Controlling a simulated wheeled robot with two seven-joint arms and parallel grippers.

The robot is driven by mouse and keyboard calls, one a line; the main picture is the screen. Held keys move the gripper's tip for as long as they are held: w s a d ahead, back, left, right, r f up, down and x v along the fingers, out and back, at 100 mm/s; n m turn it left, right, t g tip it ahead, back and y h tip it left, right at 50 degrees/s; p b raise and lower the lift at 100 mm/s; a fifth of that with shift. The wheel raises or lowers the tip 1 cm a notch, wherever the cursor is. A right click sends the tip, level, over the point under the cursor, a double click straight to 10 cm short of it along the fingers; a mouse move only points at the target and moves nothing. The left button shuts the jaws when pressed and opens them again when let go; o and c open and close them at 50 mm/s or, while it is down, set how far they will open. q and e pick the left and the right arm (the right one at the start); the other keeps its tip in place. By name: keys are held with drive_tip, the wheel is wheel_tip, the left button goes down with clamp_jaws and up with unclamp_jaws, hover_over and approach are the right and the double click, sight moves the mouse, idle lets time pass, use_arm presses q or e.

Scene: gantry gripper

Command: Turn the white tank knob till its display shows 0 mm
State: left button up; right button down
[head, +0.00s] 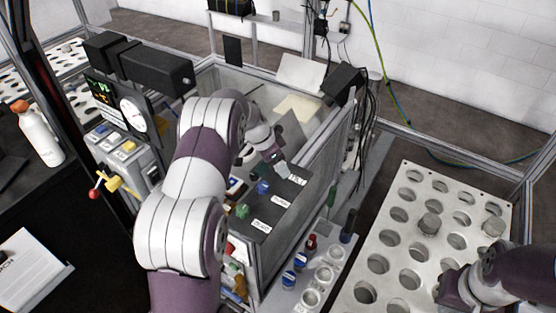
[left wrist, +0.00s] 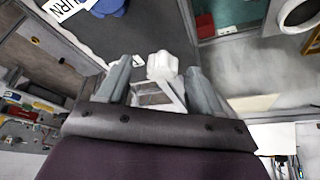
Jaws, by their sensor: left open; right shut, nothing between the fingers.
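The white knob (left wrist: 162,66) stands between the two open fingers of my left gripper (left wrist: 160,85) in the left wrist view. I cannot tell whether the fingers touch it. In the head view the left gripper (head: 276,162) is over the dark panel (head: 255,215), at the white knob (head: 284,171). A blue knob (head: 263,187) and a green knob (head: 243,211) sit nearer on the same panel, with white labels beside them. No readable mm value shows. My right gripper (head: 446,292) is shut and empty at the lower right, over the holed plate.
A holed plate (head: 411,190) with grey cylinders lies at the right. A lower shelf holds blue- and red-topped bottles (head: 300,261). A round gauge (head: 133,113) and a dark screen (head: 101,93) stand at the left. A glass-walled tank (head: 325,150) lies beyond the panel.

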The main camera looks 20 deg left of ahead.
use_arm(q)
drive_tip(key=shift+w+f, duration=0.1)
drive_tip(key=shift+w, duration=0.15)
drive_tip(key=c, duration=1)
drive_tip(key=shift+c, duration=0.2)
